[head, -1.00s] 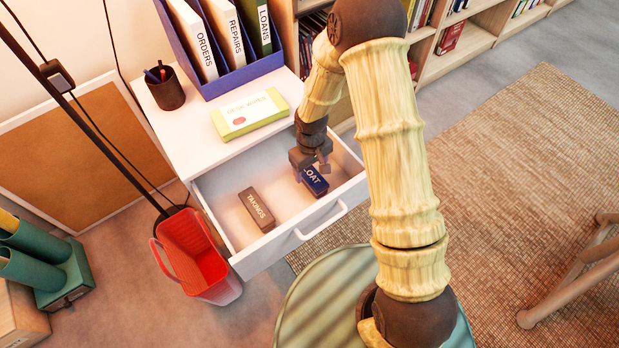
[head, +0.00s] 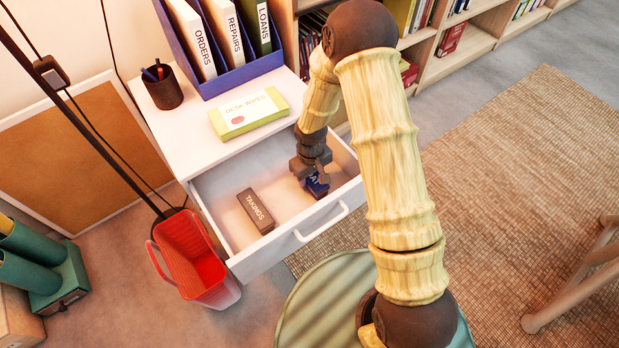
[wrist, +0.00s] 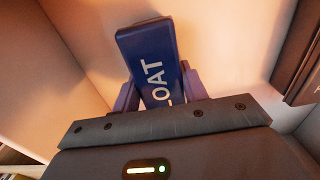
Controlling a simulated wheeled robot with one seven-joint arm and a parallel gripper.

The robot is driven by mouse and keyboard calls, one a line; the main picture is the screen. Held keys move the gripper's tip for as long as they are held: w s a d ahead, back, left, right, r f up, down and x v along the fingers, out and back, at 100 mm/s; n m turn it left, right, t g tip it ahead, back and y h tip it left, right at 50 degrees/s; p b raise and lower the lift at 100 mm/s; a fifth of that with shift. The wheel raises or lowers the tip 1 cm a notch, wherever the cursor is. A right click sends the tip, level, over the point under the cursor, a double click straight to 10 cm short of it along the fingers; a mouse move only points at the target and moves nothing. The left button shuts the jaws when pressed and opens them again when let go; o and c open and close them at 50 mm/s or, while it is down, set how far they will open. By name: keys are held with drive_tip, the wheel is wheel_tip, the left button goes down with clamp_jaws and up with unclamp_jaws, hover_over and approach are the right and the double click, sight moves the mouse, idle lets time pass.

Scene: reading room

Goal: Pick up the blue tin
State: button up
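The blue tin (head: 316,187) lies in the open white drawer (head: 224,197), near its right side. In the wrist view the tin (wrist: 148,45) shows white letters ending in "LOAT"; its near end is hidden under my gripper. My gripper (head: 316,180) is down in the drawer at the tin. In the wrist view the fingers of my gripper (wrist: 160,92) stand on either side of the tin, close to its long edges. The tin looks slightly skewed between them. I cannot tell whether the fingers press on it.
A brown "TAKINGS" box (head: 256,211) lies left of the tin in the drawer. The drawer front with its handle (head: 322,222) is on the near side. Green-and-white desk wipes (head: 248,113) lie on the cabinet top above. A red bin (head: 195,262) stands left of the drawer.

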drive_tip(key=c, duration=0.6)
drive_tip(key=shift+r, duration=0.15)
wheel_tip(320, 180, up, 10)
drive_tip(key=p, duration=0.4)
